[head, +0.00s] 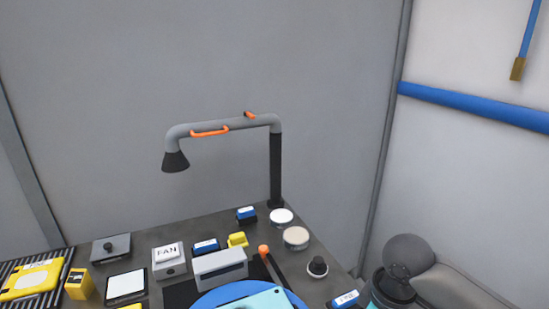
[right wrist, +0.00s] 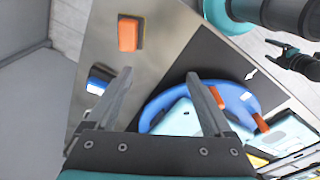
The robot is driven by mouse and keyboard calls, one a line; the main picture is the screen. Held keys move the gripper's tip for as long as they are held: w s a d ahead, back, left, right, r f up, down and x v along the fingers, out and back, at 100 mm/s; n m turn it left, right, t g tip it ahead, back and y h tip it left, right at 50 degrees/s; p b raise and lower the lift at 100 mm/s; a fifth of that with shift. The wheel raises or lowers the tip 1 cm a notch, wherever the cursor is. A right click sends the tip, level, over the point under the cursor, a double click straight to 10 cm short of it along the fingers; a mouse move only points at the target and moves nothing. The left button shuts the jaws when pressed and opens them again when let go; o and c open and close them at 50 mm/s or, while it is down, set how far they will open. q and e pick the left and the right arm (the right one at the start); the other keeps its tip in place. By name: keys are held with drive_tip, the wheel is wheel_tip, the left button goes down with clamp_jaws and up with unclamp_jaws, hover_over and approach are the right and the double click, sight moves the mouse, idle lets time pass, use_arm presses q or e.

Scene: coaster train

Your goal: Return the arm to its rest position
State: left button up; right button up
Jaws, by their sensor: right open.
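My right gripper (right wrist: 160,73) is open in the right wrist view, its two dark fingers apart with nothing held between them. Beyond the fingers lie the dark work table (right wrist: 155,55) and a round blue tray (right wrist: 160,102) with light blue items on it. In the head view, a grey rounded part of my right arm shows at the lower right, beside the table's right edge; its gripper is out of that view. A small dark gripper-like part, seemingly my left gripper (right wrist: 262,50), shows at the right of the right wrist view, too small to read its jaws.
The table (head: 145,240) carries a grey FAN box (head: 170,269), a yellow device (head: 32,279), round tins (head: 296,237) and a grey bent-pipe hood (head: 222,128) on a dark post. A blue wall pipe (head: 470,105) runs at the right. Space above the table's front is clear.

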drive_tip(key=shift+m+t+y, duration=0.3)
drive_tip(key=shift+t+y, duration=0.3)
drive_tip(key=shift+y, duration=0.1)
drive_tip(key=s+a+f, duration=0.1)
drive_tip(key=a, duration=0.1)
drive_tip(key=s+a+f, duration=0.1)
drive_tip(key=a, duration=0.1)
drive_tip(key=s+a+f, duration=0.1)
drive_tip(key=s+a, duration=0.1)
drive_tip(key=shift+s+a+f, duration=0.1)
drive_tip(key=shift+f, duration=0.1)
drive_tip(key=s, duration=0.1)
drive_tip(key=s+a+m, duration=0.1)
drive_tip(key=s+f+t, duration=0.1)
drive_tip(key=shift+s+a+m, duration=0.15)
drive_tip(key=shift+a+m, duration=0.2)
drive_tip(key=shift+m, duration=0.05)
drive_tip(key=s+d+f+m+h, duration=0.1)
drive_tip(key=s+d+m+h, duration=0.1)
drive_tip(key=s+d+m, duration=0.55)
wheel_tip(320, 180, down, 25)
drive_tip(key=s+a+n+b, duration=0.2)
drive_tip(key=s+n+b, duration=0.1)
drive_tip(key=s+d+f+g+b, duration=0.1)
drive_tip(key=s+d+f+b, duration=0.1)
drive_tip(key=s+f, duration=1.2)
wheel_tip(320, 180, down, 3)
drive_tip(key=shift+s+d+f+g+b, duration=0.15)
drive_tip(key=shift+s+d+g+b, duration=0.2)
drive_tip(key=shift+b, duration=0.3)
